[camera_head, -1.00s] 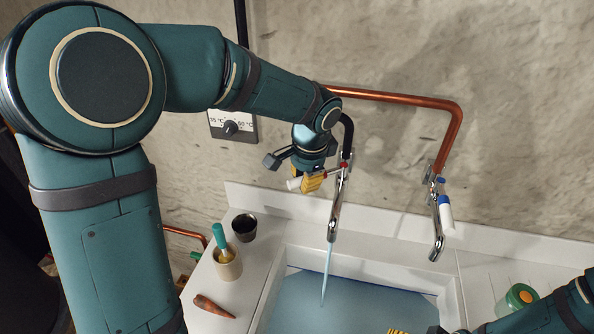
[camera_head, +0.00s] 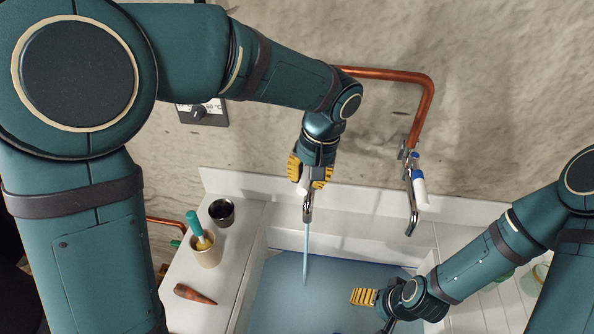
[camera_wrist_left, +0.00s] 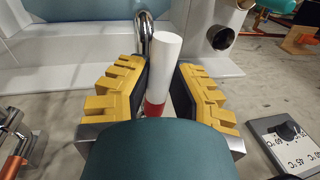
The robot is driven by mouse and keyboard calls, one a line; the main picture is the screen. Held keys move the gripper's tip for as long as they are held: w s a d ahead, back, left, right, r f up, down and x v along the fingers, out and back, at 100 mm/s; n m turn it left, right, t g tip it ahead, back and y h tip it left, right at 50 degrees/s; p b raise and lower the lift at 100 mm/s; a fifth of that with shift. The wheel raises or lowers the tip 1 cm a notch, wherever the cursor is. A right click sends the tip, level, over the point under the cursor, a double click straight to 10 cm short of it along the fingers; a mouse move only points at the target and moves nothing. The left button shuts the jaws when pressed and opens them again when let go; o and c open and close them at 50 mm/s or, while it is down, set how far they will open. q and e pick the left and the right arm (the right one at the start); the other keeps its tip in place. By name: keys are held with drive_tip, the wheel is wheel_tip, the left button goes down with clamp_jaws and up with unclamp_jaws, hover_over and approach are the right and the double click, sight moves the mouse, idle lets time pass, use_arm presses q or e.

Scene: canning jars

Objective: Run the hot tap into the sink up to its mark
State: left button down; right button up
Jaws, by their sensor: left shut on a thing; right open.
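The hot tap's chrome spout (camera_head: 308,208) has a thin stream of water (camera_head: 305,255) falling into the sink (camera_head: 257,275). Bluish water (camera_head: 330,280) covers the basin floor; I cannot make out the fill mark. My left gripper (camera_head: 308,174) is shut on the hot tap's handle. In the left wrist view, the white lever with a red end (camera_wrist_left: 165,65) stands between the yellow fingers of this gripper (camera_wrist_left: 160,85). My right gripper (camera_head: 363,297) is open and empty above the sink.
The cold tap (camera_head: 411,205) with its blue-and-white handle is to the right. On the left counter are a dark cup (camera_head: 222,211), a pot with a green-handled tool (camera_head: 206,254) and a carrot-like thing (camera_head: 194,294). A temperature dial (camera_head: 198,112) is on the wall.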

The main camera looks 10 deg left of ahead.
use_arm(q)
drive_tip(key=shift+d+f+n, duration=0.1)
drive_tip(key=shift+d+n, duration=0.45)
drive_tip(key=shift+n, duration=0.05)
drive_tip(key=c, duration=0.8)
unclamp_jaws()
drive_tip(key=r, duration=0.4)
drive_tip(key=d+r, duration=0.1)
drive_tip(key=r, duration=0.3)
drive_tip(key=d+r, duration=0.1)
drive_tip(key=r, duration=0.3)
drive_tip(key=shift+w+d, duration=0.1)
drive_tip(key=shift+d, duration=0.1)
